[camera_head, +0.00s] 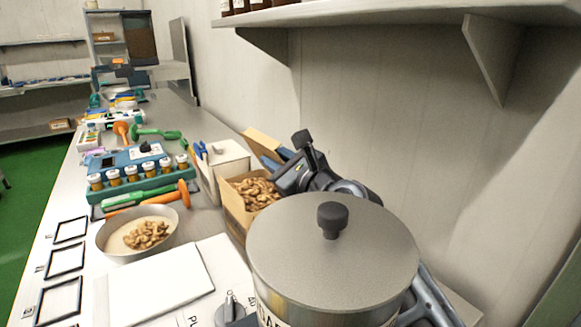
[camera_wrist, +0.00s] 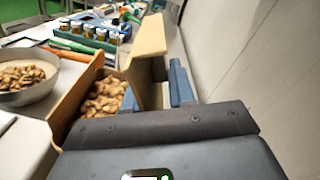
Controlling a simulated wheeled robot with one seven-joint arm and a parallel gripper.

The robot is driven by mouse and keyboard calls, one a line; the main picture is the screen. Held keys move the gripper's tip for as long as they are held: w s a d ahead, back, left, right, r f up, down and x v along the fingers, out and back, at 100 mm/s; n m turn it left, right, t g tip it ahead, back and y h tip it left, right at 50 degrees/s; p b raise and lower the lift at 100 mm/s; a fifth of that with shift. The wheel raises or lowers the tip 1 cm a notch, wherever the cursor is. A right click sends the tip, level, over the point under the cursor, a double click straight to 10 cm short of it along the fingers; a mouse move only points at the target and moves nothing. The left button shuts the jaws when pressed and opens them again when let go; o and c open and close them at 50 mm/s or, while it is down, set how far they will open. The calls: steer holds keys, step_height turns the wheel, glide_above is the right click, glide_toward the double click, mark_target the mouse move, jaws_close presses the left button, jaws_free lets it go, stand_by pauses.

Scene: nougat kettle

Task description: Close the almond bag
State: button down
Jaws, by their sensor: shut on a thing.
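The almond bag (camera_head: 236,208) is a brown, box-like paper bag standing open, with almonds (camera_head: 254,193) showing inside. It also shows in the wrist view (camera_wrist: 78,100), where the almonds sit left of the upright tan flap (camera_wrist: 150,48). My gripper (camera_head: 268,162) reaches in from the right. Its blue fingers (camera_wrist: 168,92) are shut on the flap of the bag, which stands up above the opening. The fingertips are partly hidden behind the flap in the wrist view.
A large lidded kettle (camera_head: 330,255) stands close in front of my arm. A metal bowl of almonds (camera_head: 112,243) is left of the bag. A white box (camera_head: 226,158) and a teal vial rack (camera_head: 135,186) stand behind. A wall shelf (camera_head: 400,12) hangs above.

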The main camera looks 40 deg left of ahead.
steer(key=shift+s+a+f+n+b, duration=0.2)
steer(key=shift+s+f+n, duration=0.3)
steer(key=shift+n, duration=0.8)
steer(key=shift+s+a+f+n+b, duration=0.3)
steer(key=shift+s+n, duration=0.3)
steer(key=shift+n, duration=0.7)
steer(key=shift+s+a+f+n+b, duration=0.15)
steer(key=shift+s+f+n, duration=0.4)
steer(key=shift+n, duration=0.75)
steer(key=c, duration=1.1)
jaws_free()
steer(key=shift+o, duration=0.2)
steer(key=shift+f, duration=0.1)
